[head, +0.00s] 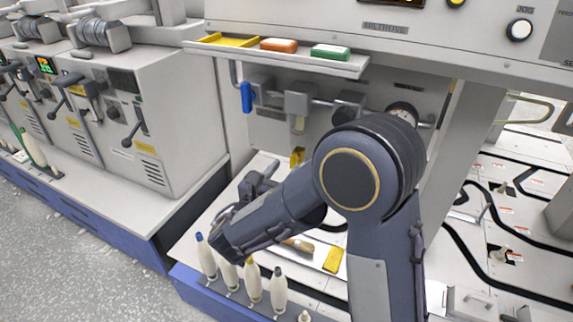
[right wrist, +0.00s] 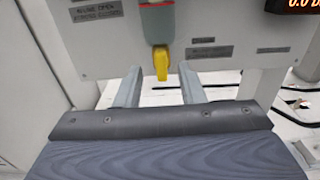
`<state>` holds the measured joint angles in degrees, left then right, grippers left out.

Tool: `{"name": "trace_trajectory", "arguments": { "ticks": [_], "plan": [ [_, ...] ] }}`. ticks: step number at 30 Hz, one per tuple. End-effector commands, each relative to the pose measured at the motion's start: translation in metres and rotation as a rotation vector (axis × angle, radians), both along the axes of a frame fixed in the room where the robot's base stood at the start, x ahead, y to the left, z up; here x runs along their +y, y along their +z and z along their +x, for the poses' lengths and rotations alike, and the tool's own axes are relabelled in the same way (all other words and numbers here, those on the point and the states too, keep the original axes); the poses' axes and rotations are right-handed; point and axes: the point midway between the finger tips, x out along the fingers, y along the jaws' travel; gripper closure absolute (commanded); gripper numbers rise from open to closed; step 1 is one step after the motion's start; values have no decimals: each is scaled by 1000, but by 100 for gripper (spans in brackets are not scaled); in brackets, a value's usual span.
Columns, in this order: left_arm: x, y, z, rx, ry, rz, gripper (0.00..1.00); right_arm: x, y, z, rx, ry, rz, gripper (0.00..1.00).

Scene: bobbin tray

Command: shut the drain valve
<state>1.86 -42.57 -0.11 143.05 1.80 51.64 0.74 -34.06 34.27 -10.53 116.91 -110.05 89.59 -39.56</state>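A yellow valve handle (right wrist: 161,64) hangs straight down below a grey and red fitting (right wrist: 157,22) on the panel in the right wrist view. A small plate (right wrist: 96,11) to its left carries words on open and closed. In the head view the yellow handle (head: 297,156) shows low under the machine's shelf. My right gripper (right wrist: 160,82) is open and empty, its two fingers apart on either side of the handle in the picture. Whether they touch it I cannot tell. In the head view the right gripper (head: 258,184) is partly hidden by my arm. My left gripper is not in view.
A blue handle (head: 247,97) hangs left of the yellow one. A shelf with coloured boxes (head: 330,52) juts out above. Several white bobbins (head: 252,280) stand along the front edge below my forearm.

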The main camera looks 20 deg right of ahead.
Motion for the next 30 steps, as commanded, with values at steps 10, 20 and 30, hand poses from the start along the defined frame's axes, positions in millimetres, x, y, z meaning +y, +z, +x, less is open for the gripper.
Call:
{"name": "trace_trajectory", "arguments": {
  "ticks": [10,20,30],
  "plan": [
    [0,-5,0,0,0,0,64,-24,0,21,1,-1,1,65],
    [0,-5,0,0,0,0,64,-24,0,21,1,-1,1,79],
    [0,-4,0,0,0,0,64,-24,0,21,3,-1,0,100]
  ]
}}
